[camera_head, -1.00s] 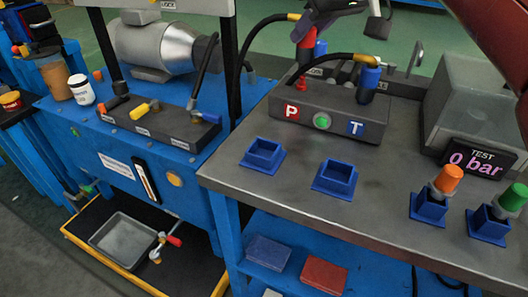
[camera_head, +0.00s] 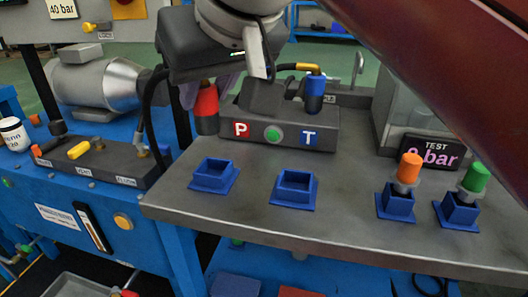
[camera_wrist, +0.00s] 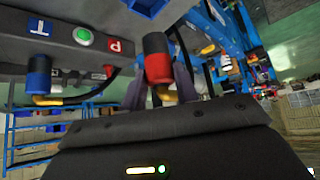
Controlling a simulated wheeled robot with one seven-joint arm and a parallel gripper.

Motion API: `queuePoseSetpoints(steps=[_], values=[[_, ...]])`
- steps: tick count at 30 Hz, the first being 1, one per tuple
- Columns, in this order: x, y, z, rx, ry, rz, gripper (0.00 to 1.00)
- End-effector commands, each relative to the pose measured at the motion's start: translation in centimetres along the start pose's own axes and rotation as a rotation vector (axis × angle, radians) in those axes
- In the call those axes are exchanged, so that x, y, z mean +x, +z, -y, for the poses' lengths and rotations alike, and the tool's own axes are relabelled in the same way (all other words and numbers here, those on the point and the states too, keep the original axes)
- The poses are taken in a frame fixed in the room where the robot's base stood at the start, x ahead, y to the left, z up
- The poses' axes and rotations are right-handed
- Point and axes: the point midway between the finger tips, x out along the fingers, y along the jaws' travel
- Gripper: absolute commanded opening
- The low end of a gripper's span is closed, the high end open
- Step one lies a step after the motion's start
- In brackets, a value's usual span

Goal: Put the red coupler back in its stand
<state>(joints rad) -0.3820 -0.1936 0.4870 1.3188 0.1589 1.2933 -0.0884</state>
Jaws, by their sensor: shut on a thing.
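The red coupler (camera_head: 206,104), red above and dark at the lower end, hangs roughly upright between the fingers of my gripper (camera_head: 207,92), left of the block marked P and T (camera_head: 290,133). In the wrist view, the red coupler (camera_wrist: 157,62) sits between the two grey fingers of my gripper (camera_wrist: 160,84), with a yellow hose fitting beside it. Two empty blue square stands stand on the bench: a left one (camera_head: 213,187) and a right one (camera_head: 293,202). The coupler is above and behind the left stand. My wrist hides much of the hose.
A blue coupler (camera_head: 315,92) with a hose stands at the block's T side. Orange (camera_head: 410,167) and green (camera_head: 475,177) couplers sit in stands at right, before the test display (camera_head: 431,152). A valve block (camera_head: 97,163) lies left. The bench front (camera_head: 250,215) is clear.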

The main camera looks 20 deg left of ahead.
Motion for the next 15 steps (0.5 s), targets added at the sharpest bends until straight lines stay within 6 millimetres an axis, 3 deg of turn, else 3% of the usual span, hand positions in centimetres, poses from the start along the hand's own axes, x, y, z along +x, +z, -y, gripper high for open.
queuePoseSetpoints(steps=[1, 6, 15], values=[[1.5, 1.1, 0.1, -0.002, -0.003, 0.003, 0.04], [3.1, 2.5, 0.1, -0.003, -0.003, 0.002, 0.04], [3.8, 3.1, 0.1, -0.003, -0.004, 0.002, 0.04]])
